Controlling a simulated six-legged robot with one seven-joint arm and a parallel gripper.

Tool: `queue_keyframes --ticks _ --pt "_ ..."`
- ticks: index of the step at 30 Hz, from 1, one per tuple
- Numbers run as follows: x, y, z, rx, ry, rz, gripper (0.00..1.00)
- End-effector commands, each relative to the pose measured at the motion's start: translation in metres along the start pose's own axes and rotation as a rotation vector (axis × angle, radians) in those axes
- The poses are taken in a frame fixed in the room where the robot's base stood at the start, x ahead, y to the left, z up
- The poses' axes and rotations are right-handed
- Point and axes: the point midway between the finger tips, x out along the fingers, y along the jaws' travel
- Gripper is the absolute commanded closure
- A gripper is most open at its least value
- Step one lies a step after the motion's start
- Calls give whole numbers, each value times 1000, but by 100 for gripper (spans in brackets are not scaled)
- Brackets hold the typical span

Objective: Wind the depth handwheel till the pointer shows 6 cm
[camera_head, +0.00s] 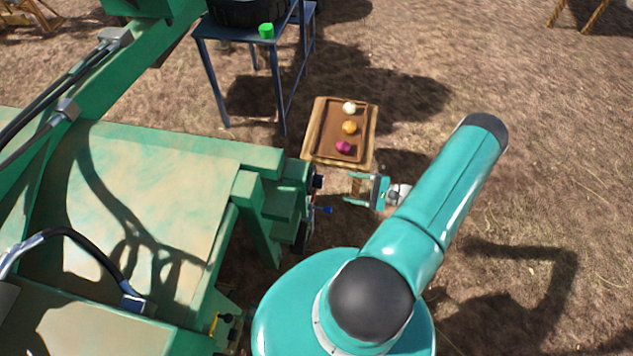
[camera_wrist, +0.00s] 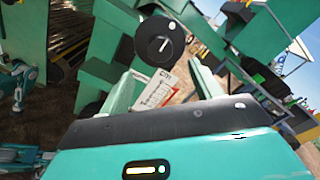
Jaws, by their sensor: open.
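My gripper (camera_head: 356,188) is open and empty beside the right end of the green machine, fingers facing it. In the wrist view its two teal fingers (camera_wrist: 161,74) stand apart. Beyond them is a round black disc (camera_wrist: 158,40) with a short white mark, on a green panel; it looks like a handwheel or dial. A white card with red markings (camera_wrist: 157,90) shows between the fingers, perhaps the depth scale. Its figures and any pointer are too small to read. In the head view a blue knob (camera_head: 326,210) sticks out from the machine near my gripper.
A wooden tray (camera_head: 311,150) with three onion-like bulbs lies beyond my gripper. The green machine (camera_head: 160,190) fills the left. The dry ground at right is open.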

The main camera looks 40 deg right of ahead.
Motion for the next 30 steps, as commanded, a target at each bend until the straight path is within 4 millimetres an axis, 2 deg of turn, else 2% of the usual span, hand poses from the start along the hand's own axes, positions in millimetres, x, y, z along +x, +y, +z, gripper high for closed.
queue_keyframes --ticks 12,16,21,29,30 --pt "82 1 1 0 -1 2 36" --pt "102 1 2 1 0 1 36" --pt "116 2 2 0 2 1 36" --pt "118 2 2 0 2 0 36" --pt "118 2 2 0 2 0 40"
